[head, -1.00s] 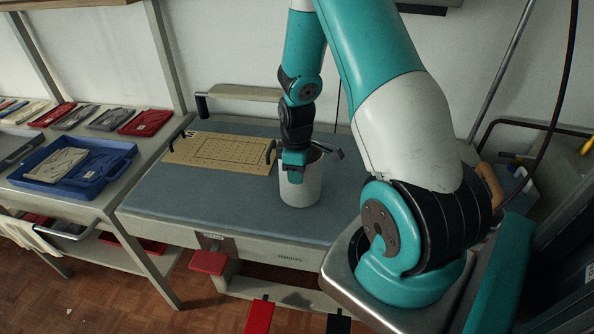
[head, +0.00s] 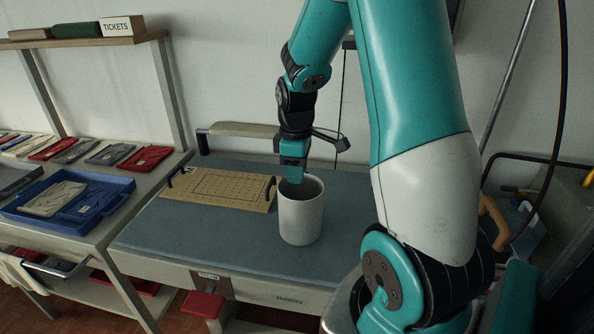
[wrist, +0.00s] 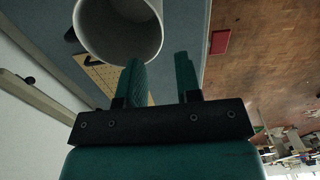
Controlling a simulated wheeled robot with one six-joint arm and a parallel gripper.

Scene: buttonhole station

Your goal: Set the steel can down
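The steel can (head: 300,218), a pale grey open-topped cylinder, stands upright on the blue-grey worktop (head: 215,228), right of the tan grid board. In the wrist view the can (wrist: 90,35) fills the upper left, with its mouth facing the camera. My gripper (head: 293,180) is over the can's mouth at its back left. In the wrist view my gripper (wrist: 159,68) is open, with a clear gap between its fingers. The left fingertip overlaps the can's rim and the right one is beside the can. I cannot tell whether either touches it.
The tan grid board (head: 222,188) with black handles lies left of the can. A padded arm (head: 240,130) runs along the worktop's back. A blue tray (head: 75,205) sits on a side table at left. The worktop in front of the can is clear.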

